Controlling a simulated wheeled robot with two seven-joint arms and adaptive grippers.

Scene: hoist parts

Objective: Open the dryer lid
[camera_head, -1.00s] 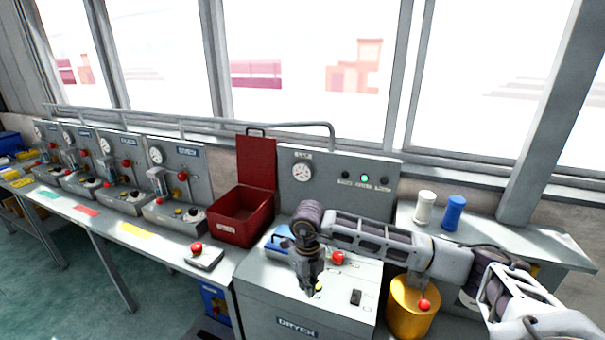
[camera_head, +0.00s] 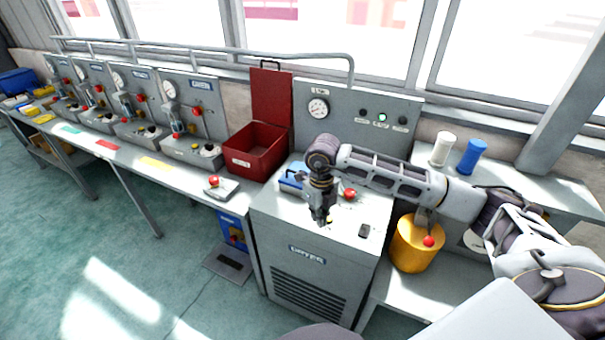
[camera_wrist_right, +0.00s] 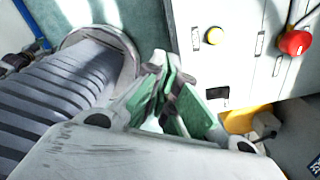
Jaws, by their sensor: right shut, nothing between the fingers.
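The dryer (camera_head: 307,284) is a pale grey cabinet with a name label on its front. Its top carries a red knob (camera_head: 349,194), a small black switch (camera_head: 364,230) and a blue piece (camera_head: 292,179) at the back left, partly behind my arm. I cannot make out a separate lid; the top looks flat and closed. My right gripper (camera_head: 322,217) hangs pointing down over the dryer top, shut and empty. My left gripper is out of view.
A red box (camera_head: 255,152) with its lid raised stands left of the dryer. A gauge panel (camera_head: 345,122) rises behind. A yellow pot (camera_head: 414,245) stands to the right, under my forearm. White and blue cylinders (camera_head: 472,157) sit at the back right.

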